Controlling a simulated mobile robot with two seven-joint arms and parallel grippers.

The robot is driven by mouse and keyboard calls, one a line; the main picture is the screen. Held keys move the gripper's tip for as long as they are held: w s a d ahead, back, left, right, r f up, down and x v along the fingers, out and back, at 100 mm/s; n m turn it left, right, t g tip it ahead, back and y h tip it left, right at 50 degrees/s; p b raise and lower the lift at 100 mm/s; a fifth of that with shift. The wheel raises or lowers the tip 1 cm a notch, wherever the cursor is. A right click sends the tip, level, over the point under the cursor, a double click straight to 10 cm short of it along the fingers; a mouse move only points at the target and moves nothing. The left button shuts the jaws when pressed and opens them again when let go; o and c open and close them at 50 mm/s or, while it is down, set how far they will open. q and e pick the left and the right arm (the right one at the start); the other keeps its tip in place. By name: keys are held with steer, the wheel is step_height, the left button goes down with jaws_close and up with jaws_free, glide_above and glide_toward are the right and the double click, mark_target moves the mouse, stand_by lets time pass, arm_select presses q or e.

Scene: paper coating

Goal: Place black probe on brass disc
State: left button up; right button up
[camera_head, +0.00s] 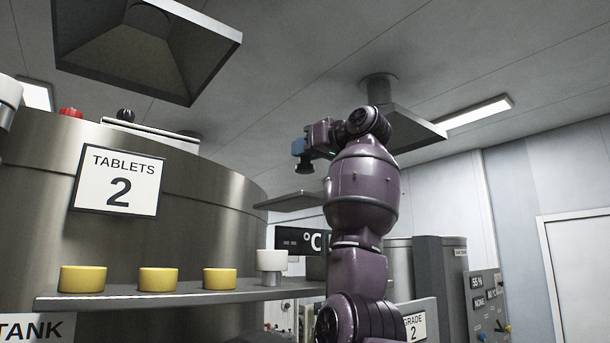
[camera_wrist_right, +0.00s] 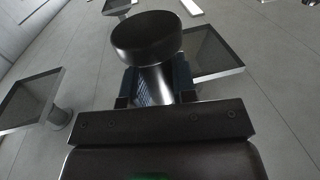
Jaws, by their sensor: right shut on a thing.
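My right gripper (camera_head: 299,148) is raised high at the centre of the head view, its blue fingers pointing left. It is shut on the black probe (camera_head: 305,167), whose dark end hangs just below the fingers. In the right wrist view the probe (camera_wrist_right: 147,36) shows a broad round black head and a grey shaft between the blue fingers (camera_wrist_right: 155,85). The probe is in the air, touching no surface that I can see. My left gripper is not in view.
A grey plate (camera_head: 288,201) juts out below the gripper. A lower shelf (camera_head: 190,297) carries several yellow cylinders (camera_head: 158,280) and a white one (camera_head: 272,261). A large steel tank (camera_head: 205,200) fills the left, with red (camera_head: 71,112) and black (camera_head: 125,115) knobs on top.

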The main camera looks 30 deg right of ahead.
mark_target(305, 172)
steer(key=shift+f, duration=2.6)
steer(key=shift+f, duration=0.1)
steer(key=o, duration=0.9)
steer(key=shift+o, duration=0.2)
